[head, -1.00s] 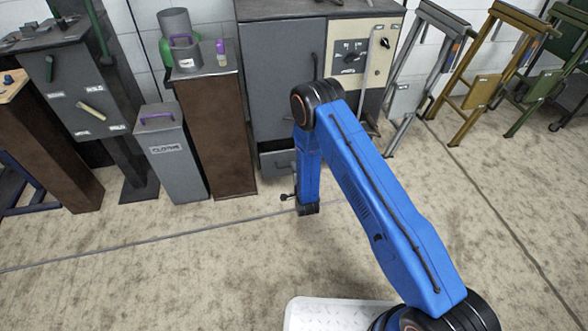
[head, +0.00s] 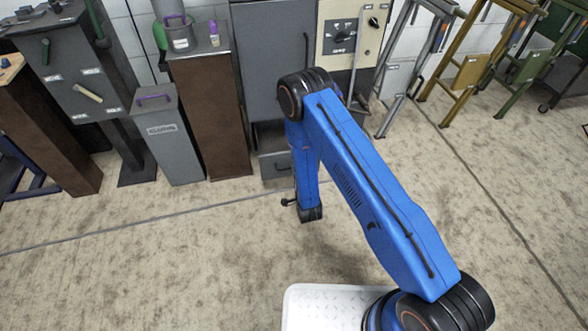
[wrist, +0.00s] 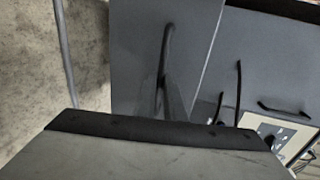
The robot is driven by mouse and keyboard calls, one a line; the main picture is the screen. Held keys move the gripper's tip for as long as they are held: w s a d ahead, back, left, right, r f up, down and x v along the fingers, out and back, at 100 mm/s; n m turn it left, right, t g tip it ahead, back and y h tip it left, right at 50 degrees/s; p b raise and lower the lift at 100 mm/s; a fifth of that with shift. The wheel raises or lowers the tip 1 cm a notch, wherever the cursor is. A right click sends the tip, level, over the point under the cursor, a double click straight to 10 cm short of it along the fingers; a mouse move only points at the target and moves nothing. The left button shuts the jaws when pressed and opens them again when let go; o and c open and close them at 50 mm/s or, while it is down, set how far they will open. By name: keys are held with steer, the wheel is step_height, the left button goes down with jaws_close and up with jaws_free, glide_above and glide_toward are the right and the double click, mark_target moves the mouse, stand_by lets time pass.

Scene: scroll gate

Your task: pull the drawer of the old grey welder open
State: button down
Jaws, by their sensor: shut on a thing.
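The old grey welder (head: 270,70) stands against the wall in the head view, partly hidden by my arm. Its low drawer (head: 270,173) stands out from the cabinet, with a dark gap above its front. In the wrist view the drawer front (wrist: 135,50) is a plain grey panel with a dark curved handle (wrist: 168,42). My gripper (wrist: 170,95) is shut on this handle, with part of the bar showing beyond the fingers. In the head view my gripper is hidden behind my arm.
A grey bin (head: 165,135) and a brown pedestal (head: 210,115) stand left of the welder. Grey (head: 405,70) and yellow (head: 475,65) stands are to the right. The floor (head: 150,260) in front is clear.

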steer(key=c, duration=1.8)
jaws_free()
steer(key=shift+c, duration=0.2)
steer(key=v, duration=1.7)
steer(key=shift+s+d, duration=0.1)
steer(key=shift+s, duration=0.05)
